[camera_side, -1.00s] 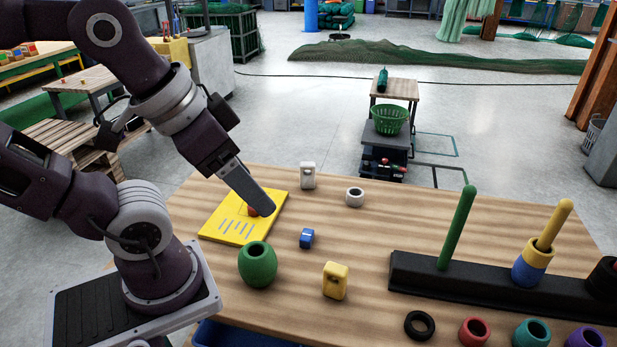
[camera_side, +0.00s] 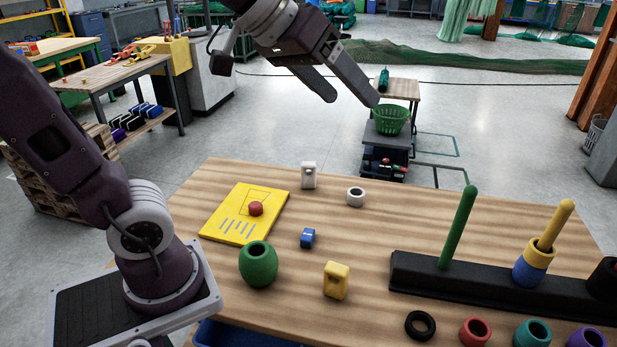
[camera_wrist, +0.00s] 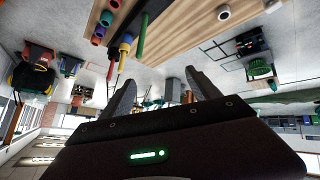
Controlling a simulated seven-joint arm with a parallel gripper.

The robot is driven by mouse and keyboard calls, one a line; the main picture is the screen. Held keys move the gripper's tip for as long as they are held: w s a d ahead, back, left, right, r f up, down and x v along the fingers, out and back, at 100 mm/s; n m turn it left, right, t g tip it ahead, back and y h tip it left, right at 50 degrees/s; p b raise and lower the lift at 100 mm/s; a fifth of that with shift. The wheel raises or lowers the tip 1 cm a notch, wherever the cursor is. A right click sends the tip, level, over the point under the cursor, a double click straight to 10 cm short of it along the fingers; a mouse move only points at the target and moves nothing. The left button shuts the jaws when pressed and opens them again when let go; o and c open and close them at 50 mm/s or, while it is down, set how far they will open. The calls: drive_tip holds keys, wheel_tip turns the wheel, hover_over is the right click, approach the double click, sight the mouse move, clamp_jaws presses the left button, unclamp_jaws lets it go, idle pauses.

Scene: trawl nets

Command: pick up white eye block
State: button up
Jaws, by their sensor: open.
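The white eye block (camera_side: 308,175) stands upright near the back edge of the wooden table in the side view, with a dark hole near its top. My gripper (camera_side: 351,97) is raised high above the table's back edge, with its two fingers apart and nothing between them. In the side picture it appears above and slightly right of the white block, well apart from it. In the wrist view my gripper (camera_wrist: 163,88) is also open and empty, pointing out across the room. I cannot clearly make out the white block there.
A white ring (camera_side: 355,196) lies right of the block. A blue block (camera_side: 307,238), yellow block (camera_side: 336,280) and green pot-like piece (camera_side: 258,264) stand nearer. A yellow board (camera_side: 222,222) lies left. A black rack (camera_side: 480,285) with upright pegs stands right.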

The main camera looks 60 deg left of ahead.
drive_tip(key=w+a+n+t+y, duration=0.2)
drive_tip(key=w+a+n, duration=0.1)
drive_tip(key=w+a, duration=0.6)
drive_tip(key=n+g+y, duration=0.4)
drive_tip(key=n+y, duration=0.3)
drive_tip(key=y, duration=0.4)
hover_over(309, 173)
drive_tip(key=s+d, duration=0.3)
wheel_tip(309, 173, down, 7)
wheel_tip(309, 173, down, 33)
drive_tip(key=shift+w+f, duration=0.1)
drive_tip(key=shift+w+a+f, duration=0.15)
drive_tip(key=shift+f, duration=0.15)
drive_tip(key=x, duration=0.6)
drive_tip(key=shift+w+a+r, duration=0.15)
drive_tip(key=shift+w, duration=0.35)
drive_tip(key=shift+c, duration=0.4)
